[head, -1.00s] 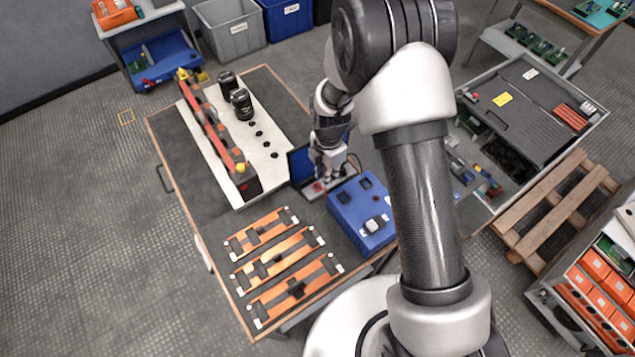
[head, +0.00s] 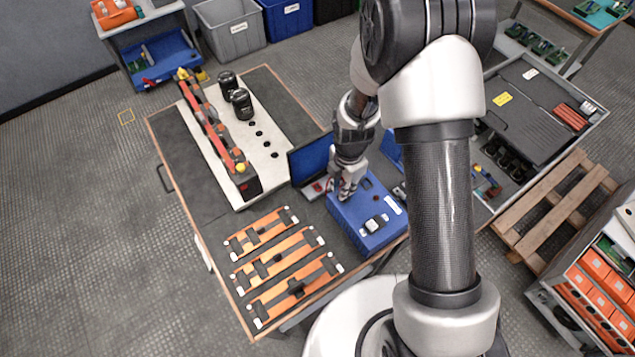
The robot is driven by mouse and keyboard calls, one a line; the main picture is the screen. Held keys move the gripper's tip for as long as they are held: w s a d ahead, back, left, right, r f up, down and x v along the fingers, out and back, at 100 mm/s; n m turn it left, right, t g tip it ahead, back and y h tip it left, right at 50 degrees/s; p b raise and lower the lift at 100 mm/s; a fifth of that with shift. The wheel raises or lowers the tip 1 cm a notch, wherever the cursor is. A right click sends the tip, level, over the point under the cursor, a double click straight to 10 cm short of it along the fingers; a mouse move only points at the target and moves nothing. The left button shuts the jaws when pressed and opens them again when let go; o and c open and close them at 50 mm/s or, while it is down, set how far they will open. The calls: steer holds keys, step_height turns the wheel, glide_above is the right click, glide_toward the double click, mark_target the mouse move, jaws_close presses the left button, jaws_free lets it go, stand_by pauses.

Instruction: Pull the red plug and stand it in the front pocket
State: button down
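My gripper (head: 345,194) is low over the rear-left part of the blue pocket block (head: 359,233), and its fingers cover the pocket there. Whether the fingers are open or shut is too small to tell. I cannot make out the red plug for certain. A small red patch (head: 319,186) shows on the low unit with the blue upright panel (head: 311,160), just left of my gripper. A pale grey piece (head: 372,226) sits in the block's near part, beside a dark pocket.
Orange strapped bars (head: 272,263) lie at the table's near left. A white board (head: 262,158) carries black cylinders (head: 242,104) and a long red bar (head: 219,140). My arm hides part of the table's right side.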

steer(key=shift+s+d, duration=0.2)
steer(key=shift+f, duration=0.1)
steer(key=shift+f+b, duration=0.65)
steer(key=shift+f, duration=0.1)
steer(key=shift+f+b, duration=0.35)
steer(key=shift+f, duration=0.1)
steer(key=shift+s+f+b, duration=0.35)
steer(key=shift+f+b, duration=0.05)
steer(key=shift+f, duration=0.05)
stand_by(0.7)
steer(key=c, duration=1.8)
jaws_free()
steer(key=o, duration=0.4)
steer(key=shift+w+f, duration=0.15)
steer(key=shift+w, duration=0.05)
steer(key=shift+c, duration=0.2)
